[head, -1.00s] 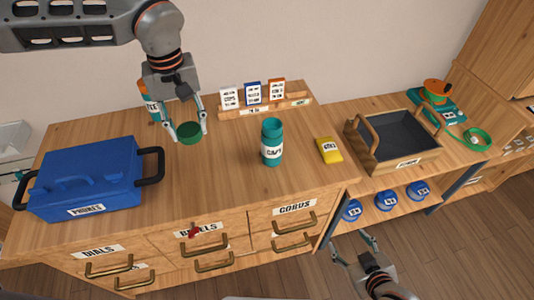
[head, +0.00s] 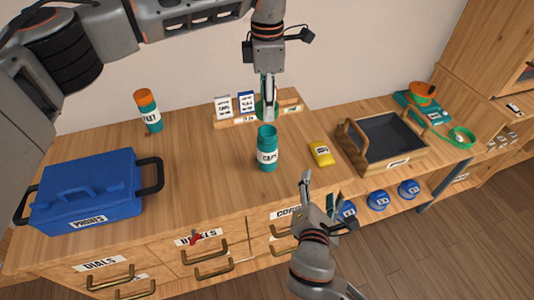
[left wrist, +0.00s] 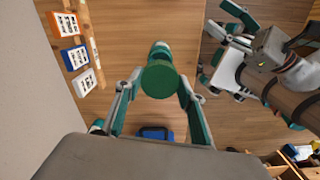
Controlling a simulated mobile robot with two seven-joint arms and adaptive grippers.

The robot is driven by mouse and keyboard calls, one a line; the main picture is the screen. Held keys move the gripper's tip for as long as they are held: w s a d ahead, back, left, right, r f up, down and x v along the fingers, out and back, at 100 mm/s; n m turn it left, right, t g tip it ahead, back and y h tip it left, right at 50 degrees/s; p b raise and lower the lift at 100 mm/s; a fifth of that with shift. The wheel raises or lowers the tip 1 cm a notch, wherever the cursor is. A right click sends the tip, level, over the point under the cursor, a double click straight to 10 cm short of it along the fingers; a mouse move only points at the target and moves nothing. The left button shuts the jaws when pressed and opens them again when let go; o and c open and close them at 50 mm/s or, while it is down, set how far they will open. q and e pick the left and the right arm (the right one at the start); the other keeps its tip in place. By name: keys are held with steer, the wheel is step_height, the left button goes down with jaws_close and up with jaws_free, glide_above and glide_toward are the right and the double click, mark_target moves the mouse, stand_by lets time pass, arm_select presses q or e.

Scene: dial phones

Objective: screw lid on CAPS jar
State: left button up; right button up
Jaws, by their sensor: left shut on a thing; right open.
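The teal CAPS jar (head: 267,142) stands upright and open-topped on the wooden counter. It also shows in the left wrist view (left wrist: 161,50), partly behind the lid. My left gripper (head: 268,112) is just above and behind the jar's mouth in the head view. It is shut on the round green lid (left wrist: 160,82), which lies between its two fingers in the left wrist view. Whether the lid touches the jar I cannot tell. My right gripper (head: 322,188) is open and empty, in front and to the right of the jar, over the counter's front edge.
A blue PHONES case (head: 85,190) is at the left. A teal jar with an orange lid (head: 148,110) stands at the back left. A card rack (head: 236,122) is behind the CAPS jar. A yellow block (head: 320,153) and a dark-lined wooden tray (head: 385,145) are to its right.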

mark_target(268, 155)
steer(key=a+r+n+t+y, duration=0.1)
steer(key=a+n, duration=0.2)
steer(key=a, duration=0.1)
steer(key=a+r+n+t+y, duration=0.1)
steer(key=a+n, duration=0.3)
steer(key=a+r+n+t+y, duration=0.1)
steer(key=a+n+t+y, duration=0.1)
steer(key=a+n, duration=0.2)
steer(key=shift+a, duration=0.5)
steer(key=w, duration=1.2)
steer(key=shift+a, duration=0.25)
steer(key=c, duration=1.7)
arm_select(q)
steer(key=shift+f, duration=2.5)
